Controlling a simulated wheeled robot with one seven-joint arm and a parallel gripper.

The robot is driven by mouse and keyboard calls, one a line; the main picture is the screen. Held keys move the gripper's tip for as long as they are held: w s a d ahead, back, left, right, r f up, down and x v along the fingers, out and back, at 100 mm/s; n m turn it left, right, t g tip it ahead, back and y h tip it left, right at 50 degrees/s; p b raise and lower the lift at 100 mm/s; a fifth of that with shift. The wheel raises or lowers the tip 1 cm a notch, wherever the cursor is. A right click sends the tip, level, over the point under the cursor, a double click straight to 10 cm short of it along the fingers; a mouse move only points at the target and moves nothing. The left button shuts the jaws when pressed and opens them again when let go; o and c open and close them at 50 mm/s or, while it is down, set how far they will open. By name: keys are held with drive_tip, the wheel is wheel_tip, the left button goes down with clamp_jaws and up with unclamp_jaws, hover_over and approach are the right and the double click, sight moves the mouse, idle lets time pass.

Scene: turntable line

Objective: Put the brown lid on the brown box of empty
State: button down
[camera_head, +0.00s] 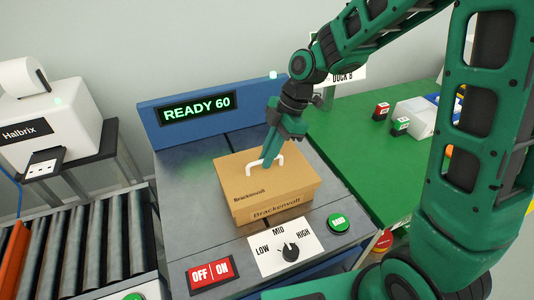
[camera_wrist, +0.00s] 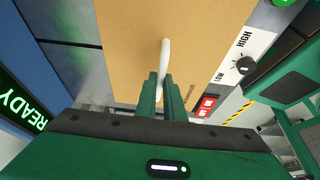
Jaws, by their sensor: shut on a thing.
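The brown box (camera_head: 272,212) stands on the grey machine bed, with "Brackenvoll" printed on its front. The brown lid (camera_head: 240,183) lies over the top of the box, with its edges close to the box walls. The lid has a white handle (camera_head: 281,160). My gripper (camera_head: 267,161) is shut on this handle from above. In the wrist view my gripper's fingers (camera_wrist: 161,92) close on the white handle (camera_wrist: 165,58), above the lid (camera_wrist: 120,25). Whether the lid is fully seated cannot be told. The inside of the box is hidden.
A panel with an OFF/ON switch (camera_head: 210,274), a LOW/MID/HIGH dial (camera_head: 290,251) and a green button (camera_head: 338,222) lies in front. A display (camera_head: 195,108) reads "READY 60" behind. A roller conveyor (camera_head: 85,245) is at left. A green table (camera_head: 370,160) with small boxes is at right.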

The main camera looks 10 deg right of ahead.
idle(0.3)
drive_tip(key=c, duration=1.8)
unclamp_jaws()
drive_tip(key=shift+r, duration=0.1)
drive_tip(key=s+v, duration=0.1)
drive_tip(key=v, duration=0.9)
drive_tip(key=s+d+m+t+h, duration=0.15)
drive_tip(key=s+d+m, duration=0.25)
drive_tip(key=d+m, duration=0.55)
drive_tip(key=s+d+f+m+h, duration=0.1)
drive_tip(key=s+d+m+h, duration=0.1)
drive_tip(key=s+d+m, duration=1.4)
drive_tip(key=s+m, duration=0.1)
drive_tip(key=s, duration=0.2)
drive_tip(key=shift+d+f+g+h, duration=0.2)
drive_tip(key=shift+f+g+h, duration=0.1)
drive_tip(key=shift+g+h, duration=0.05)
